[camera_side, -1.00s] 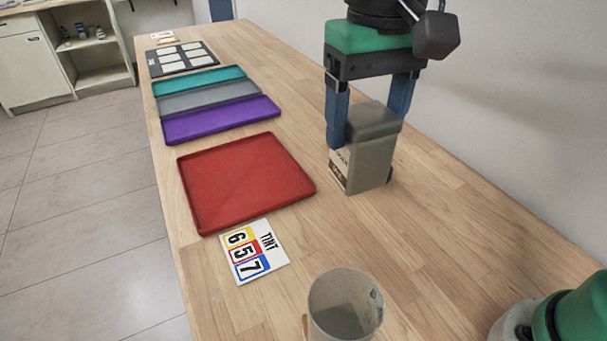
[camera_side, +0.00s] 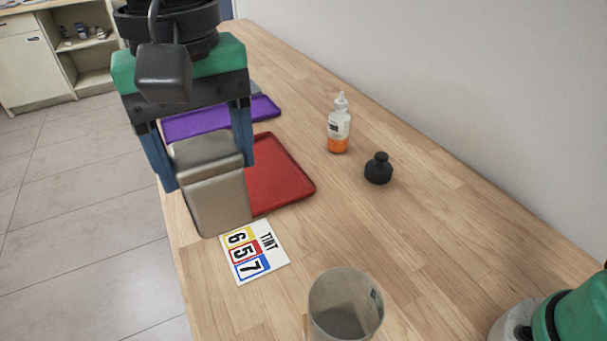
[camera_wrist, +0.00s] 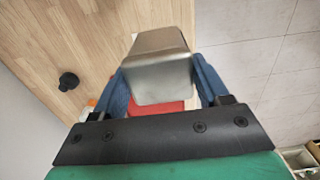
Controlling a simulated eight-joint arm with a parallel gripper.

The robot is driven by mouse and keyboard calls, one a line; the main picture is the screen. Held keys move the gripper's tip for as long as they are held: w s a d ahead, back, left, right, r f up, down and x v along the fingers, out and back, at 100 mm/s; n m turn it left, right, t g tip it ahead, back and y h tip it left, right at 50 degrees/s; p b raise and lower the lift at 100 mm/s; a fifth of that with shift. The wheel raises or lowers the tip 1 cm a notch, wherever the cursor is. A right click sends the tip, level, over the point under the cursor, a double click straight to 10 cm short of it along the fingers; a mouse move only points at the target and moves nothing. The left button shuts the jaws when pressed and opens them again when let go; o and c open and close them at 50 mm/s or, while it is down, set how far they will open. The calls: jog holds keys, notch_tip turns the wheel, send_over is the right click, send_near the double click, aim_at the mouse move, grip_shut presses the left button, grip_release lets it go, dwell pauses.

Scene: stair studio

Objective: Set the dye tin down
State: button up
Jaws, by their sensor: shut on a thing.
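The dye tin (camera_side: 217,190) is a grey-brown metal can with a rounded box shape. My gripper (camera_side: 207,165) is shut on it, with a blue finger on each side. In the side view the tin appears in front of the left part of the red tray (camera_side: 283,180), and looks held up above it; I cannot tell the exact height. In the wrist view the tin (camera_wrist: 160,65) sits between the fingers, with part of the red tray (camera_wrist: 160,107) showing behind it.
A tint card (camera_side: 254,250) reading 6 5 7 and a grey cup (camera_side: 345,305) are nearer. A dropper bottle (camera_side: 339,128) with orange liquid and a black bottle (camera_side: 378,170) stand to the right. A purple tray (camera_side: 195,123) lies beyond the red one. The table's right side is mostly clear.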

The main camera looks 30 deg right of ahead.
notch_tip(320, 180, down, 18)
jog(key=shift+r, duration=0.1)
dwell(0.5)
jog(key=o, duration=1.4)
